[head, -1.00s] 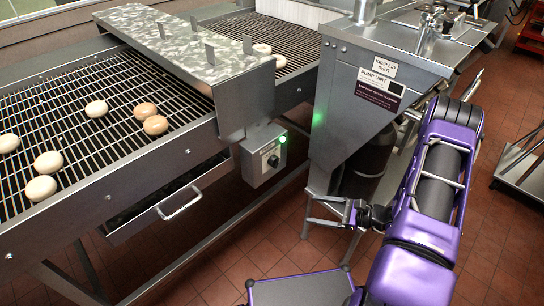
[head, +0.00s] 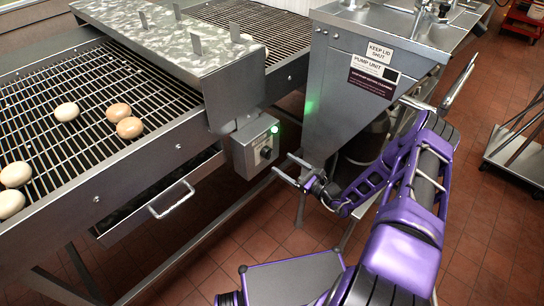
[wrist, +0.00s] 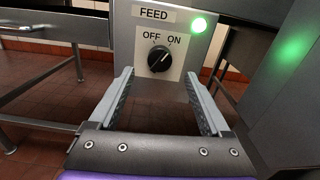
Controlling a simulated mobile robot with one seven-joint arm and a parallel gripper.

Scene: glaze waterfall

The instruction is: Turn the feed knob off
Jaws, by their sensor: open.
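The feed knob (wrist: 159,59) is a black round knob on a grey control box. In the wrist view its white pointer mark is turned up and right, toward ON. The labels FEED, OFF and ON show around it, and a green lamp (wrist: 198,25) is lit at upper right. In the head view the knob (head: 266,153) faces right on the box (head: 247,150) under the conveyor. My gripper (head: 283,168) is open and empty, in front of the box and apart from the knob. In the wrist view its fingers (wrist: 159,88) stand to either side below the knob.
The conveyor grid (head: 80,110) with several round buns lies left, under a metal hood (head: 150,45). A drawer with a handle (head: 172,200) is below it. The pump unit (head: 345,90) stands close on the right of the box. Tiled floor is open below.

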